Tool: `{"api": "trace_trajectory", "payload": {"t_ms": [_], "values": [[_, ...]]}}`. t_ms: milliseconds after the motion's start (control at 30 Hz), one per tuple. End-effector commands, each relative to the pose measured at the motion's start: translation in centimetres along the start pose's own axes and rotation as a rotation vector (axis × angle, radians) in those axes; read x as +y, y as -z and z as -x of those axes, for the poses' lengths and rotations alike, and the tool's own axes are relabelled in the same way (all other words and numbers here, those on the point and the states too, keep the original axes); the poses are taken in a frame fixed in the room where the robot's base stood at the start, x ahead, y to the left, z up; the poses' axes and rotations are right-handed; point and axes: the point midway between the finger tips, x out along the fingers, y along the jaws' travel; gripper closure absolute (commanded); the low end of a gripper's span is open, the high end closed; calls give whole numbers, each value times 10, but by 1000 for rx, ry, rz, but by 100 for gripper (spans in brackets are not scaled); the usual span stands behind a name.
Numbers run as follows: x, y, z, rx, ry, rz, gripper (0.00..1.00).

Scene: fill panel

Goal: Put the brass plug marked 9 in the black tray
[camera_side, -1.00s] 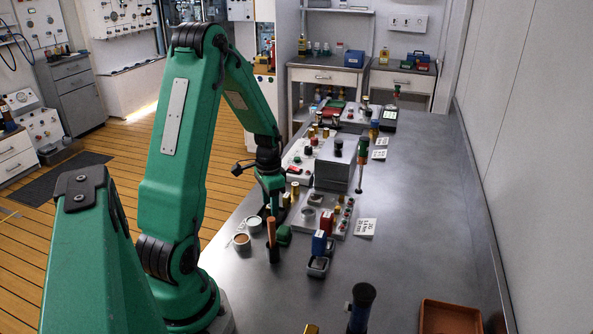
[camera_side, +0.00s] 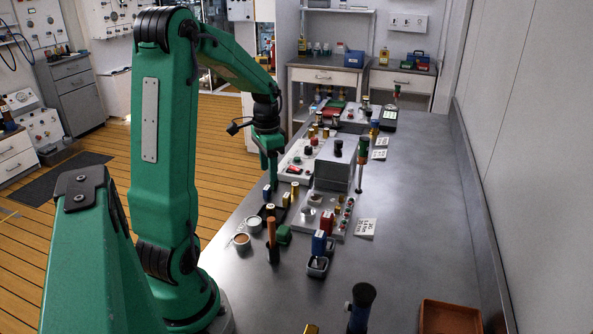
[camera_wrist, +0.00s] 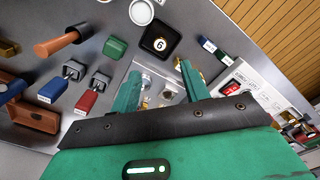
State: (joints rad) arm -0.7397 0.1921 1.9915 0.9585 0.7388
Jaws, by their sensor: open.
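My gripper (camera_side: 271,182) is open and empty, raised above the bench; its green fingers also show in the wrist view (camera_wrist: 160,72). In the wrist view, a brass plug (camera_wrist: 160,44) stands upright in the black tray (camera_wrist: 176,29), seen from above. Its round white mark reads as 6 from this angle; I cannot tell whether it is a 9 turned over. The tray is just beyond my fingertips, and nothing touches the plug. In the side view, this brass plug (camera_side: 270,210) is below my gripper, beside the white jar, with its mark unreadable.
A white jar (camera_side: 254,224), an orange-handled tool (camera_side: 271,232) and a green block (camera_side: 284,235) stand close by. A grey panel (camera_side: 326,218) and instrument boxes stand behind.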

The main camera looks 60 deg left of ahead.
Motion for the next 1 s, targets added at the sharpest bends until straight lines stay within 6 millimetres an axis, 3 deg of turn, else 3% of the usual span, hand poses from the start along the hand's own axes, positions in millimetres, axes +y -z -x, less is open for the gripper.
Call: {"api": "trace_trajectory", "payload": {"t_ms": [667,867,1000], "values": [[3,1,3,4,4,-1,54],[25,7,18,32,26,-6,54],[55,11,37,73,51,-8,54]]}}
